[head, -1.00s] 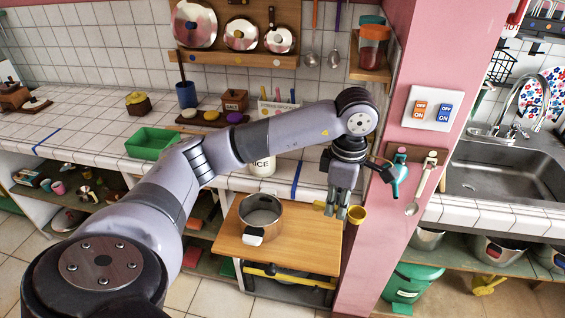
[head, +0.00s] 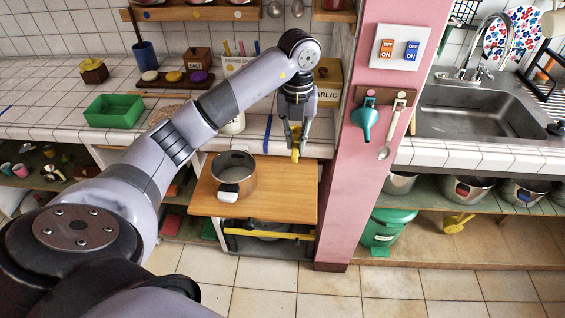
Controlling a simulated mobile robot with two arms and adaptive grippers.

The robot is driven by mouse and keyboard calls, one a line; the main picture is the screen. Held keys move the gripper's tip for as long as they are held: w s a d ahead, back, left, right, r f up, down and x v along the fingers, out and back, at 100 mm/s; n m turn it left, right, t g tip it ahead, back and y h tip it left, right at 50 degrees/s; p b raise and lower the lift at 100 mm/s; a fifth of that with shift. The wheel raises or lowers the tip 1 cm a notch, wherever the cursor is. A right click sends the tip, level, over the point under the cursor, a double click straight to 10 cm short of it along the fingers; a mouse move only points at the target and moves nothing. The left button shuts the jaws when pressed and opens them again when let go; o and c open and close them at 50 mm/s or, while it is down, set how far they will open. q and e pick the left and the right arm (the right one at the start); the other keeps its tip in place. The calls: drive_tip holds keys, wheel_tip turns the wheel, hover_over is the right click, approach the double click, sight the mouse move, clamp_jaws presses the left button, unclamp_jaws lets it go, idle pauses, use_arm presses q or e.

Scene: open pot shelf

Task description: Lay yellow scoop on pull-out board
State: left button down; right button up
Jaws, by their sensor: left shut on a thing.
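My left gripper (head: 296,146) is pointed down and shut on the yellow scoop (head: 295,156). It holds the scoop over the back right part of the wooden pull-out board (head: 280,196). Only a small part of the scoop shows below and between the fingers; the rest is hidden by them. I cannot tell how far the scoop is above the board. A steel pot (head: 232,184) with a white handle grip stands on the left half of the board. My right gripper is not in view.
The board's right half is bare. A pink pillar (head: 352,200) stands just right of the board, with a teal scoop (head: 366,122) and a pale spoon (head: 392,130) hanging on it. A white jar (head: 233,122) and a garlic box (head: 328,85) stand on the tiled counter behind.

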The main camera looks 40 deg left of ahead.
sight(294, 189)
use_arm(q)
wheel_tip(294, 189, down, 15)
drive_tip(key=shift+f+p, duration=0.15)
drive_tip(key=shift+p, duration=1.1)
drive_tip(key=shift+f, duration=0.35)
drive_tip(key=shift+f, duration=0.1)
drive_tip(key=c, duration=1.6)
unclamp_jaws()
